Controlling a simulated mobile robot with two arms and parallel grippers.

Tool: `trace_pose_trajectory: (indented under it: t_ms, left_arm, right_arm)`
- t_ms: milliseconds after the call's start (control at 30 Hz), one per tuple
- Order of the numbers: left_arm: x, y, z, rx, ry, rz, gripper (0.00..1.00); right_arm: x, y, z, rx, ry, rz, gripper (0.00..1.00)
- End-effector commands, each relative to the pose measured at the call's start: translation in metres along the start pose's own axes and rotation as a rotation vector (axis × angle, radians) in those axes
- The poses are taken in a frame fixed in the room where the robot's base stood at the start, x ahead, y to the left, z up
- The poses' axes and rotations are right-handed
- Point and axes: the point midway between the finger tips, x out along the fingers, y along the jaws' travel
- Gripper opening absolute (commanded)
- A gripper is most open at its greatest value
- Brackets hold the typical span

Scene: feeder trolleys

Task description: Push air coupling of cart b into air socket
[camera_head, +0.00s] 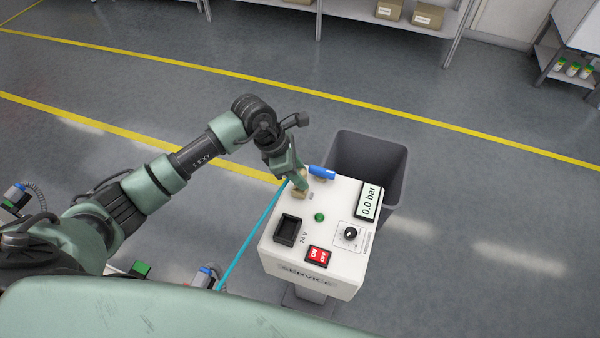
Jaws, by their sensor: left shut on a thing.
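My left gripper (297,184) comes in from the left and points down at the back left corner of the white service box (331,281). It is shut on the air coupling, which is mostly hidden by the fingers; a teal hose (249,238) runs from there down to the lower left. A small brass-coloured part, seemingly the air socket (300,195), shows at the fingertips on the box top. I cannot tell whether the coupling is in it or just above. The pressure display (369,201) reads 0.0 bar. My right gripper is not in view.
A blue handle-like part (321,172) lies close right of the gripper. The box top also carries a black 24 V socket (288,229), a green lamp (319,217), a red switch (318,255) and a knob (350,233). A grey bin (394,185) stands behind.

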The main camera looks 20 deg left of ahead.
Motion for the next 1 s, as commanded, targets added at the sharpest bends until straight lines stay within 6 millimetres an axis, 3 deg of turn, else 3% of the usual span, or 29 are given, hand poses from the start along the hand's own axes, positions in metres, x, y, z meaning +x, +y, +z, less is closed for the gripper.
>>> trace_pose_trajectory:
  t_ms: [1000]
  left_arm:
    - [0.015,0.0,-0.006,0.0,0.0,0.0,0.0]
  right_arm:
    - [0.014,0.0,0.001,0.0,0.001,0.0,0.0]
